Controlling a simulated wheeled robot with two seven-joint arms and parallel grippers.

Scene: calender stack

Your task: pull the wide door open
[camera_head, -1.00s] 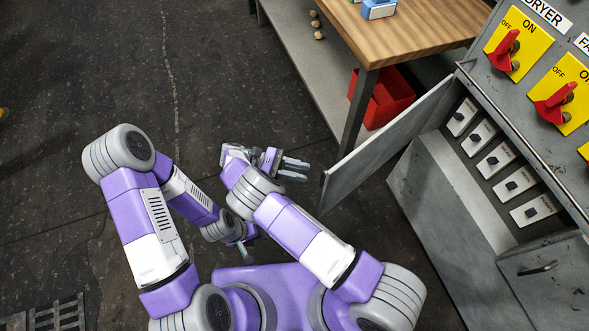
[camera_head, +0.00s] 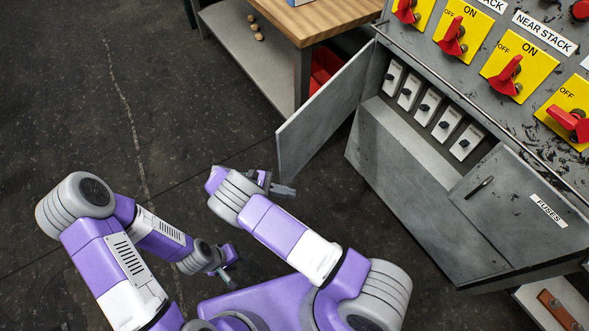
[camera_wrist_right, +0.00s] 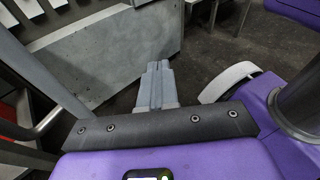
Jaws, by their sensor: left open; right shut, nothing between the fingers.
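The wide door (camera_head: 325,112) is a flat grey panel in the head view. It stands swung out from the upper left end of the grey cabinet, and the row of switches inside is exposed. My right gripper (camera_head: 284,190) is shut and empty, just below the door's free lower corner. In the right wrist view its closed fingers (camera_wrist_right: 158,85) point toward the cabinet's grey lower front, and a grey strip at left looks like the door nearly edge-on (camera_wrist_right: 45,72). I cannot tell whether the gripper touches the door. My left gripper (camera_head: 226,276) is open, low and away from the door.
The cabinet's closed fuses door (camera_head: 520,215) has a small dark handle (camera_head: 479,187). Red levers (camera_head: 505,75) line the panel above. A wooden table (camera_head: 320,18) and red bin (camera_head: 324,66) stand behind the wide door. The dark floor at left is clear.

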